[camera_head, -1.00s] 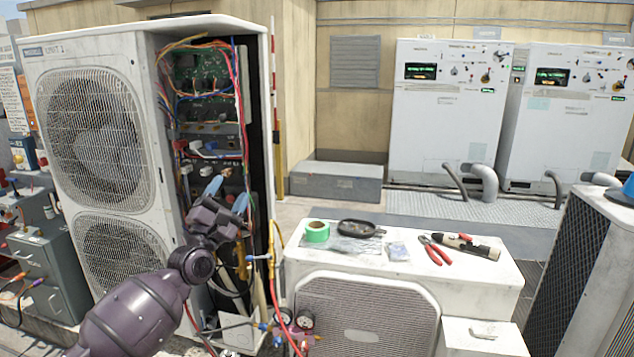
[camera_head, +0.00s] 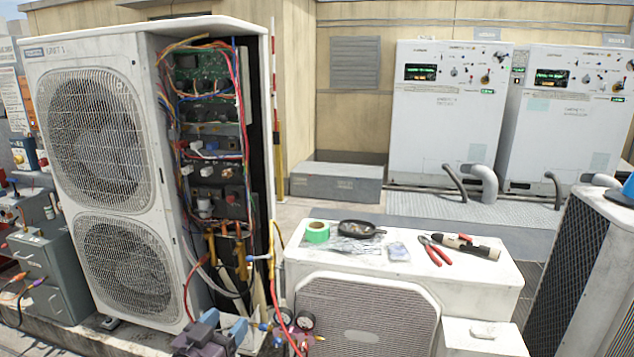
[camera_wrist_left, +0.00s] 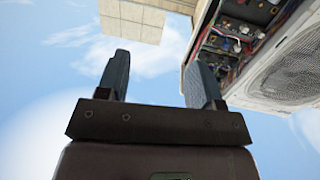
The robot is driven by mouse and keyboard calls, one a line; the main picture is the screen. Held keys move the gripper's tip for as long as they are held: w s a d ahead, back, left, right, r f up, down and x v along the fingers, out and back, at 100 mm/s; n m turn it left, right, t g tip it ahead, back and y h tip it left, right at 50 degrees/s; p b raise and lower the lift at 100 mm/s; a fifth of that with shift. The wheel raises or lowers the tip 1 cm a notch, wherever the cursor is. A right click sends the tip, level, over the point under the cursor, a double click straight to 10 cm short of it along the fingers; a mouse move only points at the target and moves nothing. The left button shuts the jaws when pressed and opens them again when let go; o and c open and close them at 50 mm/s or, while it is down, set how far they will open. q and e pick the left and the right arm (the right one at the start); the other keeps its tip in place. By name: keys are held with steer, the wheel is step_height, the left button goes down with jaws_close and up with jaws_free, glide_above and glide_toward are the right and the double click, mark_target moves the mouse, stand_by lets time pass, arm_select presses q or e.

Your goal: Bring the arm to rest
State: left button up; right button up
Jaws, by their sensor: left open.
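My left gripper (camera_head: 226,330) shows at the bottom of the head view, low in front of the open condenser unit (camera_head: 98,140). In the left wrist view its two fingers (camera_wrist_left: 158,80) stand wide apart with nothing between them, against the sky. The condenser's open wiring bay (camera_wrist_left: 235,32) shows at the upper right of the wrist view, apart from the fingers. Most of the left arm is below the head view's edge. My right gripper is in neither view.
A low white unit (camera_head: 480,285) stands to the right, with green tape (camera_head: 317,232), a black dish (camera_head: 360,228) and red-handled pliers (camera_head: 436,252) on top. Gauges (camera_head: 304,320) and a red hose (camera_head: 276,300) hang close to the gripper. Two white cabinets (camera_head: 445,130) stand behind.

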arm_select(q)
steer(key=s+a+f+n+g+y, duration=0.1)
steer(key=s+a+f+g+y, duration=0.1)
steer(key=s+f, duration=0.5)
steer(key=s+a+f+n+g+y, duration=0.1)
steer(key=s+a+f, duration=0.3)
steer(key=s, duration=0.9)
steer(key=s+a+f+g+y, duration=0.2)
steer(key=s+a+f+y, duration=0.1)
steer(key=s+f, duration=0.7)
steer(key=shift+a+n+g, duration=0.25)
steer(key=shift+n+g, duration=0.15)
steer(key=shift+f, duration=0.1)
